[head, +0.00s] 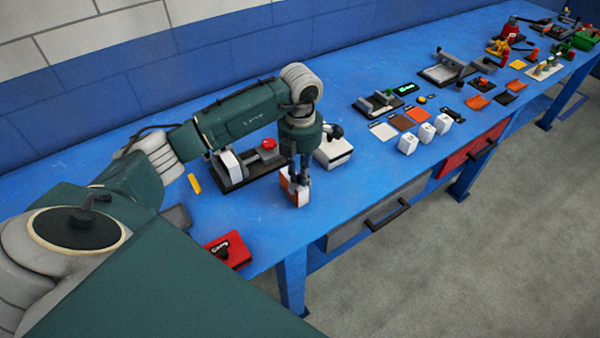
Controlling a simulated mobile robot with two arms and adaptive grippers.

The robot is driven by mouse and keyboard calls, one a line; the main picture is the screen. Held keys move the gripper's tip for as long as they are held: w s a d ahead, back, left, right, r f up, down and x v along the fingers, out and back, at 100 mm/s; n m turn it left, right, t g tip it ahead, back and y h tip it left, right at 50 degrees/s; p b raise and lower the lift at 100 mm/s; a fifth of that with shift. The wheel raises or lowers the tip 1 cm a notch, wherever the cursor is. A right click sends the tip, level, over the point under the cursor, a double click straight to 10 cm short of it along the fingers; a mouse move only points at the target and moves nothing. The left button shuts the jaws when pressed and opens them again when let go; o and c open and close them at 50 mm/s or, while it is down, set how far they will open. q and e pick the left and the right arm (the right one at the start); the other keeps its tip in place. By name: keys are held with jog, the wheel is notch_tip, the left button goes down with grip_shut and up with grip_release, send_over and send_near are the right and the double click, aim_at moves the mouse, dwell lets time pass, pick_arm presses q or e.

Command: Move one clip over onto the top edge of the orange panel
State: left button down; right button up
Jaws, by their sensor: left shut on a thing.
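My left gripper (298,176) points down over the near part of the blue bench, shut on a small white and orange piece (300,196). The fingers hide part of this piece, and I cannot tell whether it touches the bench or which part is clip and which is panel. An orange flat panel (416,114) lies farther right, beside a brown-orange one (402,122) and a pale one (383,131). Three white blocks (408,144), (426,132), (442,124), possibly clips, stand in a row in front of them. My right gripper is not in view.
A black-based fixture with a red knob (268,144) stands behind my left gripper. A white box (333,151) is close to its right. A red box (228,249) lies near the front edge.

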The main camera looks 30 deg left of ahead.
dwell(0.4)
pick_arm(q)
jog(key=shift+f+b, duration=0.35)
jog(key=shift+f, duration=0.05)
jog(key=c, duration=1.3)
grip_release()
jog(key=shift+r, duration=0.1)
jog(key=shift+r+p, duration=0.55)
jog(key=shift+r, duration=0.2)
jog(key=shift+r+p, duration=1.8)
jog(key=shift+r, duration=1.2)
